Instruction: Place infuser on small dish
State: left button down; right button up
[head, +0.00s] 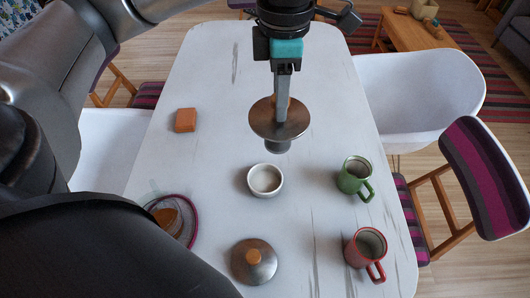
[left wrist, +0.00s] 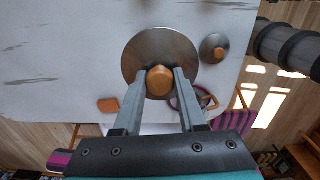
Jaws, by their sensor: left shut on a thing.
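The infuser (head: 262,119) is a metal disc with a short metal cylinder below it and a wooden knob on top. My left gripper (head: 281,106) points down and is shut on the knob, holding the infuser above the table. In the left wrist view the infuser's disc (left wrist: 140,57) shows between and beyond the fingers, with the knob between their tips. The small dish (head: 265,180) is a round white bowl on the table, nearer than the infuser in the head view. It looks empty. The disc hides it in the wrist view. My right gripper is not in view.
A metal lid with a wooden knob (head: 254,262) lies nearer than the dish. A glass pot with a purple rim (head: 193,229) stands left of it. A green mug (head: 350,180) and a red mug (head: 364,250) stand right. An orange block (head: 186,120) lies far left.

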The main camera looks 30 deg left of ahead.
aim_at(265, 109)
pick_arm(q)
jog(key=n, duration=0.3)
jog(key=a+n, duration=0.1)
jog(key=n, duration=0.2)
jog(key=shift+w+r, duration=0.1)
jog(key=shift+r, duration=0.1)
jog(key=n, duration=0.3)
jog(key=shift+a+r+n+b, duration=0.1)
jog(key=shift+a+n+b, duration=0.2)
jog(key=n, duration=0.3)
jog(key=shift+a+r+n, duration=0.15)
jog(key=shift+a+n, duration=0.15)
jog(key=shift+a, duration=0.05)
jog(key=n, duration=0.3)
jog(key=shift+a+r+n, duration=0.15)
jog(key=shift+a+n, duration=0.2)
jog(key=shift+n, duration=0.05)
jog(key=shift+f+b, duration=0.4)
jog(key=shift+b, duration=0.05)
notch_tip(265, 109, down, 19)
jog(key=b, duration=0.5)
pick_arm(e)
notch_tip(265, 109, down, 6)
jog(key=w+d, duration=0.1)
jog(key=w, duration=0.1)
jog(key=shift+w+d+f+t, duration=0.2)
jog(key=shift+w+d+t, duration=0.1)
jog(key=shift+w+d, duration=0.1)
pick_arm(q)
jog(key=shift+f, duration=0.1)
